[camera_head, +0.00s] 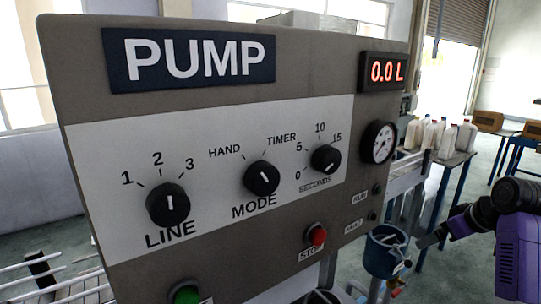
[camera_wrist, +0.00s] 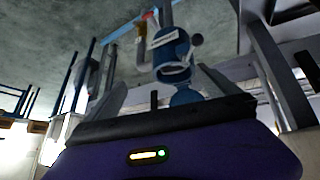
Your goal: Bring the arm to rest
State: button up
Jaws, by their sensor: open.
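My gripper (camera_head: 428,240) is at the right of the head view, beside the pump panel and apart from it. Its jaws are open, and I see nothing held between them. My purple arm reaches in from the right edge. In the wrist view, my gripper (camera_wrist: 163,92) shows above the purple housing, with a blue container (camera_wrist: 172,52) beyond it.
The grey pump panel (camera_head: 310,215) fills the left and middle, with three knobs, a red stop button (camera_head: 317,236) and a display (camera_head: 384,71) reading 0.0 L. A blue bucket (camera_head: 383,255) is near my gripper. White jugs (camera_head: 447,138) stand behind.

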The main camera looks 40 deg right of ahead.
jog(key=w+d+r+m+t+h, duration=0.2)
jog(key=d+r+h, duration=0.1)
jog(key=d+r, duration=0.1)
jog(key=w+a+m+t+h, duration=0.2)
jog(key=w+a+h, duration=0.1)
jog(key=w+a, duration=0.1)
jog(key=w+a+f+t+h, duration=0.15)
jog(key=a+f, duration=0.25)
jog(key=a, duration=0.8)
jog(key=a+f+t+y, duration=0.1)
jog(key=a+f+t, duration=0.2)
jog(key=a, duration=1)
jog(key=s+a+f+n+y, duration=0.2)
jog(key=s+a+n+y, duration=0.2)
jog(key=s+a, duration=0.5)
jog(key=s+a+f+n+y, duration=0.3)
jog(key=s+a+y, duration=0.3)
jog(key=a, duration=1.2)
jog(key=s+n, duration=0.1)
jog(key=s, duration=0.3)
jog(key=shift+s+a+f+n+y, duration=0.2)
jog(key=shift+a+f+n+y, duration=0.1)
jog(key=shift+a+f+y, duration=0.1)
jog(key=shift+t, duration=0.25)
